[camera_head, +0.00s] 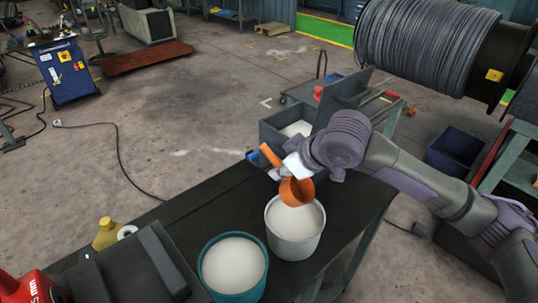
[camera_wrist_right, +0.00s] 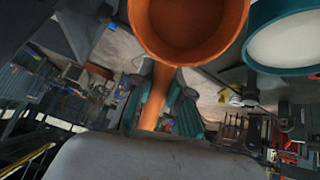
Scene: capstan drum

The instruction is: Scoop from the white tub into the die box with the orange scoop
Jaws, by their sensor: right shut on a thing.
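The orange scoop (camera_head: 297,191) is held by my right gripper (camera_head: 290,166), which is shut on its handle. The scoop's bowl is over the back part of the white tub (camera_head: 293,246), which is filled with white material. Whether the bowl touches the material is unclear. In the right wrist view the scoop (camera_wrist_right: 190,28) fills the top middle, its handle running down between the gripper's teal fingers (camera_wrist_right: 157,108); no white shows in the bowl. The grey die box (camera_head: 272,133) stands behind, its lid raised, with white material inside. My left gripper is not in view.
A teal tub (camera_head: 205,285) of white material stands left of the white tub on the dark bench (camera_head: 190,213). A yellow bottle (camera_head: 107,233) stands at the bench's left. A large cable drum (camera_head: 428,45) is at upper right. Open floor lies to the left.

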